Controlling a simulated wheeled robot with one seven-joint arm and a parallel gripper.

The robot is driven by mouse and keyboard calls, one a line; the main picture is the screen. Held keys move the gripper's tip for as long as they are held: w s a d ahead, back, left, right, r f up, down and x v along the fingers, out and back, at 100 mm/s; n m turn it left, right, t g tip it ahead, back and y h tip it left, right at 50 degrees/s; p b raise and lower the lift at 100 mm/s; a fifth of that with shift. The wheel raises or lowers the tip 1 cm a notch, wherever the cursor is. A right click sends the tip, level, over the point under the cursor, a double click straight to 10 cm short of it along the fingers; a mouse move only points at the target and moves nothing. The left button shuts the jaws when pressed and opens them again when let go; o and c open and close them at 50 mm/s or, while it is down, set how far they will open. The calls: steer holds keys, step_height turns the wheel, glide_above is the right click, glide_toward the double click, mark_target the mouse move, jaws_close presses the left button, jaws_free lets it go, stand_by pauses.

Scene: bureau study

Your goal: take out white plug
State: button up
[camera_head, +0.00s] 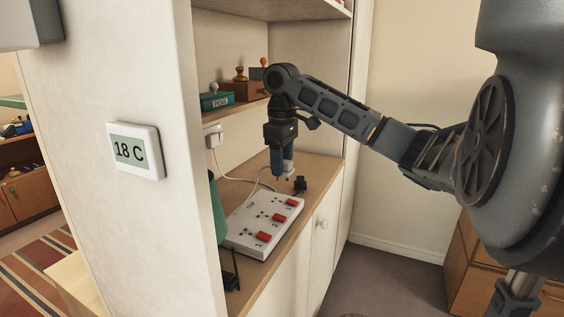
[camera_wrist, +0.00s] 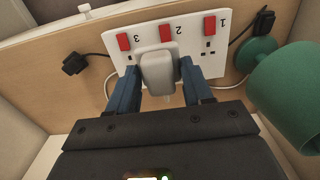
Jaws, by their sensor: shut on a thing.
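My gripper (camera_head: 283,174) points down over the far end of the white power strip (camera_head: 238,236). Its blue fingers are shut on the white plug (camera_wrist: 158,72). In the head view the plug is mostly hidden behind a finger, and it appears raised clear of the strip with its pins down. In the wrist view the strip (camera_wrist: 228,45) has three red switches, numbered 1 to 3. Outlet 1 is empty; the plug hides the outlet near 2 and partly covers the area by 3.
A black plug (camera_head: 299,184) lies beyond the strip, and another black plug (camera_head: 230,280) is at its near end. A green lamp-like object (camera_wrist: 285,90) stands beside the strip. A white plug (camera_head: 213,138) sits in the wall socket. A cabinet wall (camera_head: 150,230) closes the left side.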

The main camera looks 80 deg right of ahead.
steer(key=shift+r, duration=0.15)
steer(key=shift+r+p, duration=1.65)
steer(key=shift+p, duration=0.45)
steer(key=shift+s, duration=0.1)
